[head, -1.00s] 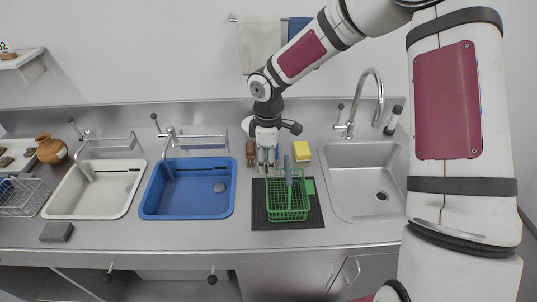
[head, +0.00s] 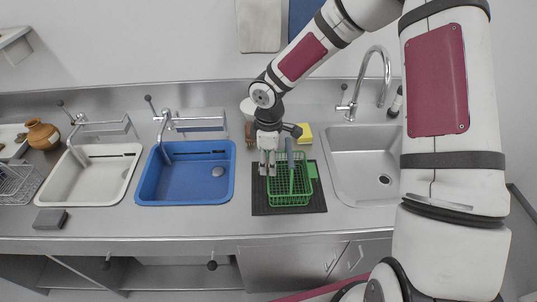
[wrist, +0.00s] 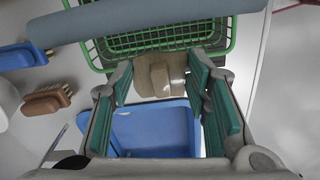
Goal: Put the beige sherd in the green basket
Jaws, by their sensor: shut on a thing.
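The beige sherd (wrist: 155,75) shows in the wrist view between the teal finger pads of my gripper (wrist: 160,78), which is shut on it. In the head view my gripper (head: 267,168) points down at the left side of the green basket (head: 290,200); the sherd cannot be made out there. The green wire basket also shows at the top of the wrist view (wrist: 165,40), just beyond the sherd. In the head view the basket stands on a black mat (head: 290,210). I cannot tell whether the sherd is over the basket's inside or its rim.
A yellow sponge (head: 304,134) and a brown brush (head: 249,135) lie behind. The blue basin (head: 187,182) is left, the steel sink (head: 365,170) right.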

